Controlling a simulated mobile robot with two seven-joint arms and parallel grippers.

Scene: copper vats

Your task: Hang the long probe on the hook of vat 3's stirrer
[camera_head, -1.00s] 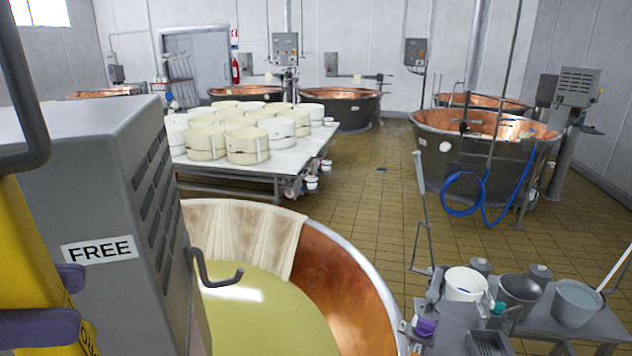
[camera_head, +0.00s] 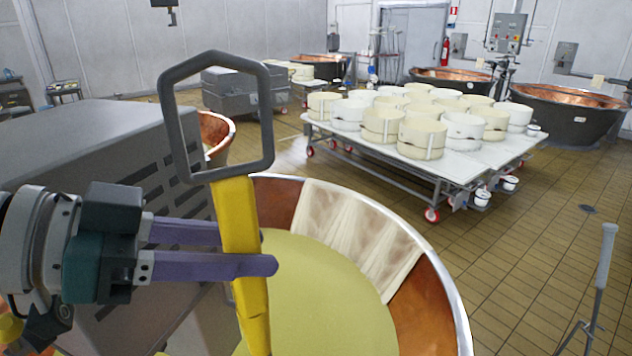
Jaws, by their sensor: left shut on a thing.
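The long probe (camera_head: 240,240) has a yellow shaft and a dark grey angular loop (camera_head: 217,117) at its top. It stands nearly upright in the middle left of the head view, and its lower end is out of frame. My left gripper (camera_head: 247,250) is shut on the yellow shaft below the loop, with its purple fingers around it. The grey vented stirrer housing (camera_head: 85,150) is behind the gripper. The stirrer's hook is not visible now. The copper vat (camera_head: 432,300), holding yellowish liquid and a draped cloth, lies behind and right of the probe. My right gripper is not in view.
A white wheeled table (camera_head: 330,131) with several round cheese moulds stands beyond the vat. More copper vats (camera_head: 560,110) line the back wall. A grey-handled tool (camera_head: 605,260) stands at the lower right. Tiled floor is open at right.

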